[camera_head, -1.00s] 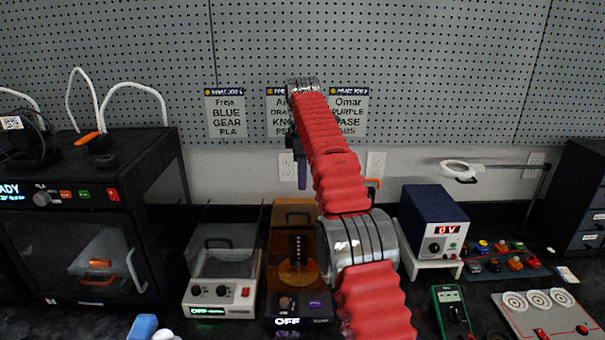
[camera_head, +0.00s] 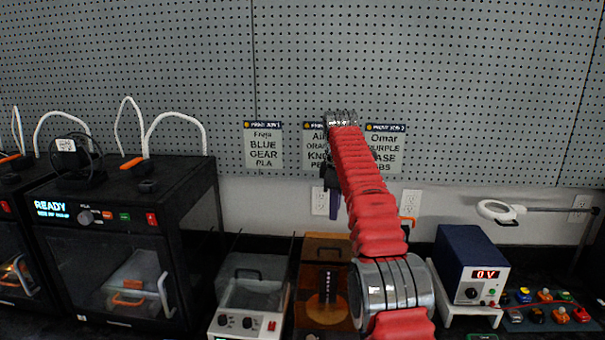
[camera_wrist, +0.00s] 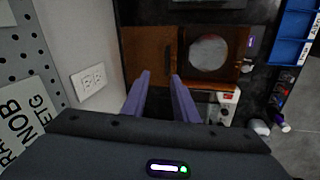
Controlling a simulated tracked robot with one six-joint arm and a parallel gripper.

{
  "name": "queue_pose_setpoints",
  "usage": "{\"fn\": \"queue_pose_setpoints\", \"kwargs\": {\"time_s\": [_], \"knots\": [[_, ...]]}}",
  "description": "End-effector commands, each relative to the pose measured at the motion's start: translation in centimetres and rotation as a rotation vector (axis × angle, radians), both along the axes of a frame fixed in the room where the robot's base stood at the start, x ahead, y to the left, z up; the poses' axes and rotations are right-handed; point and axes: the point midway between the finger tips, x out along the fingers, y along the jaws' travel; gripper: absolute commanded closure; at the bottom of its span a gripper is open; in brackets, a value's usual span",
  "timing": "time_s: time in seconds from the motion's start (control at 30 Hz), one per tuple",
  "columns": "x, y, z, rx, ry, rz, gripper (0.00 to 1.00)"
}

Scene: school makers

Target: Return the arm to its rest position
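My red arm (camera_head: 370,195) rises in the middle of the head view, in front of the pegboard. Its upper end leans toward the print job cards. My gripper (camera_wrist: 158,82) shows in the wrist view with its two purple fingers apart and nothing between them. It hangs above the bench near the wall, over the brown cabinet-like device (camera_wrist: 150,50). In the head view the arm hides most of the gripper; a bit of dark wrist and a purple finger show left of the arm.
A black 3D printer (camera_head: 110,225) reading READY stands at the left. A grey-white device (camera_head: 250,290) and an amber-fronted device (camera_head: 325,270) stand below the arm. A blue power supply (camera_head: 470,255) and a white magnifier lamp (camera_head: 497,210) are at the right. A wall outlet (camera_wrist: 90,80) is close by.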

Motion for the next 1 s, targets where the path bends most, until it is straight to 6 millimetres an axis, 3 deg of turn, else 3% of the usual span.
{"fn": "queue_pose_setpoints", "kwargs": {"time_s": [0.2,0.43,0.77,1.0], "knots": [[0.7,0.1,-4.0,0.034,0.026,-0.144,0.73],[0.1,0.1,-6.7,0.066,0.05,-0.298,0.73],[-3.8,-0.4,-7.6,0.12,0.059,-0.545,0.73],[-8.0,-0.9,-7.0,0.159,0.05,-0.702,0.73]]}}
